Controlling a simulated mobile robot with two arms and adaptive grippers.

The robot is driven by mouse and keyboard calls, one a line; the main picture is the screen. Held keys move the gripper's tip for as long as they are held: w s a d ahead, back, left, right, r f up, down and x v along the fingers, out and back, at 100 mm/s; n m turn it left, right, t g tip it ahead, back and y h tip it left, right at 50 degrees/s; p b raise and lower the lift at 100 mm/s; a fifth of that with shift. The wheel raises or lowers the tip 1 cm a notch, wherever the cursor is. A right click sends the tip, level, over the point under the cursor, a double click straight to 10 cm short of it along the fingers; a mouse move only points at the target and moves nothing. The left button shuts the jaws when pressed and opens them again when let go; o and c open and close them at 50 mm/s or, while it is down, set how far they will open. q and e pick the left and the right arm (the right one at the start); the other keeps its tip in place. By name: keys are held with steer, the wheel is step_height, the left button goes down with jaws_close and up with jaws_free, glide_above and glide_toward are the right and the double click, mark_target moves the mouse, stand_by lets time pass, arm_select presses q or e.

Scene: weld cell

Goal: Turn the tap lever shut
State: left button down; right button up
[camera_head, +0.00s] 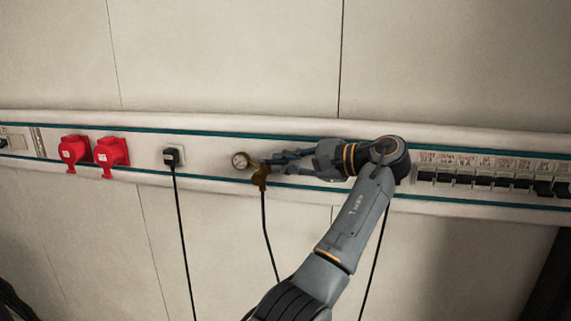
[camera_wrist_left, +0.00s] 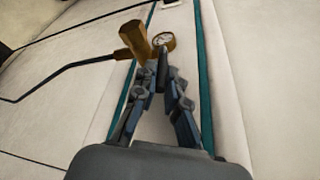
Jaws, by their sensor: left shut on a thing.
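The brass tap (camera_head: 260,176) is on the wall rail, with a round gauge (camera_head: 240,160) at its left. In the left wrist view the brass body (camera_wrist_left: 134,40) and the gauge (camera_wrist_left: 164,41) show just beyond my fingertips. My left gripper (camera_head: 274,160) reaches the tap from the right. In the left wrist view its fingers (camera_wrist_left: 162,72) close on a dark, short piece, the tap lever (camera_wrist_left: 162,60), beside the gauge. The fingers hide part of the lever. My right gripper is in neither view.
Two red sockets (camera_head: 110,152) and a socket with a black plug (camera_head: 172,156) are left of the tap. A row of dark switches (camera_head: 483,181) lies right of my arm. A black hose (camera_head: 265,225) hangs below the tap. The wall above the rail is clear.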

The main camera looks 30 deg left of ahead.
arm_select(q)
steer(key=shift+a+g, duration=0.1)
steer(key=shift+g, duration=0.2)
steer(key=c, duration=1.7)
jaws_free()
steer(key=shift+w+a, duration=0.1)
steer(key=shift+a, duration=0.1)
steer(key=v, duration=0.7)
steer(key=shift+d, duration=0.3)
steer(key=shift+a, duration=0.1)
